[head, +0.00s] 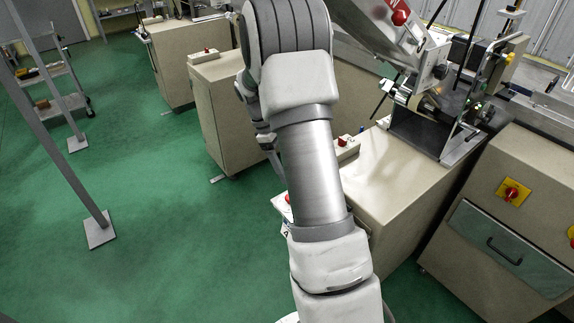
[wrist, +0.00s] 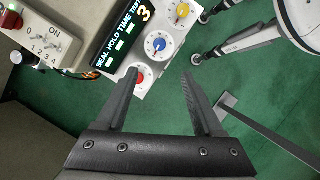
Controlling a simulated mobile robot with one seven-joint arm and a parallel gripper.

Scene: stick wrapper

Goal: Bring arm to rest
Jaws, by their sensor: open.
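My gripper (wrist: 160,74) is open in the wrist view, its two dark fingers apart with nothing between them. A control panel (wrist: 137,93) lies beyond the fingers, with a lit display (wrist: 122,38) and yellow, blue and red dials. The red dial (wrist: 143,79) appears close to the left fingertip; I cannot tell whether they touch. In the head view my arm (head: 312,170) rises through the middle and bends at the top. The gripper itself is not clearly visible there, hidden by the arm.
A beige machine cabinet (head: 420,185) stands right of the arm, with a metal mechanism (head: 440,115) on top. A cabinet with a red switch (head: 512,193) is at far right. A switch box (wrist: 40,45) is left in the wrist view. Green floor (head: 150,220) is open at left, around a post (head: 70,140).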

